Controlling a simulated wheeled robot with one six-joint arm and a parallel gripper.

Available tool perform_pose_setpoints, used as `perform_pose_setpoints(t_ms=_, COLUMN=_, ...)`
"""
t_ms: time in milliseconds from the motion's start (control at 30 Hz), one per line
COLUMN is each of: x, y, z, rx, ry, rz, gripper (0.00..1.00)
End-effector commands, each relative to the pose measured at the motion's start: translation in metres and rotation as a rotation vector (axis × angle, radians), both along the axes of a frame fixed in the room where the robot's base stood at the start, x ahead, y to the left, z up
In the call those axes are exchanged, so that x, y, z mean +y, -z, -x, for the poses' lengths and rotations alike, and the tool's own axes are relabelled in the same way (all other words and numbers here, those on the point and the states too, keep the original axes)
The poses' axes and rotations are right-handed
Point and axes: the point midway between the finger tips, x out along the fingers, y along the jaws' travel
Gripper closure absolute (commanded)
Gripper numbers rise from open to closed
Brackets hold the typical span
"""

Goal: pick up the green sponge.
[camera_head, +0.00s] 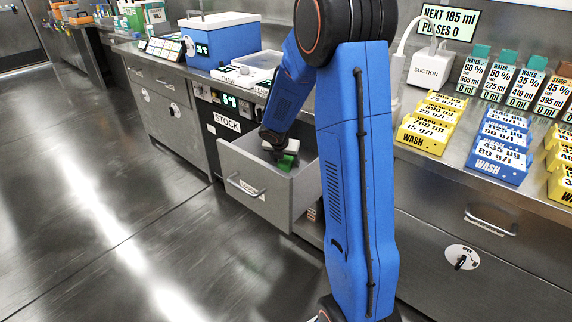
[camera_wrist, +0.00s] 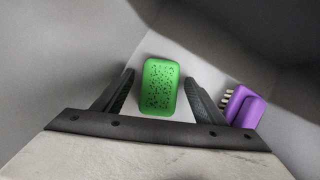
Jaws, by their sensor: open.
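The green sponge (camera_wrist: 159,86) lies on the floor of the open drawer, with dark speckles on its top face. My gripper (camera_wrist: 160,88) is open, with one finger on each side of the sponge and a small gap showing on both sides. In the head view, the green sponge (camera_head: 287,161) shows at my gripper (camera_head: 283,157) inside the drawer (camera_head: 262,203). I cannot tell how far the fingertips are above the drawer floor.
A purple brush (camera_wrist: 243,106) with pale bristles lies right of my right finger in the drawer. The drawer walls (camera_wrist: 240,35) stand close around. The counter (camera_head: 440,180) above holds yellow and blue racks. The floor at left is clear.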

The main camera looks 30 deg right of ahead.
Motion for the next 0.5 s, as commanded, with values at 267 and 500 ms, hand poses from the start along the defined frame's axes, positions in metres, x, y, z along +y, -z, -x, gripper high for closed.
perform_pose_setpoints(t_ms=267, x=0.0, y=-0.0002, z=0.0, rx=0.0, ry=0.0, rz=0.0, gripper=0.79)
perform_pose_setpoints(t_ms=500, x=0.0, y=-0.0007, z=0.0, rx=0.0, ry=0.0, rz=0.0, gripper=0.82)
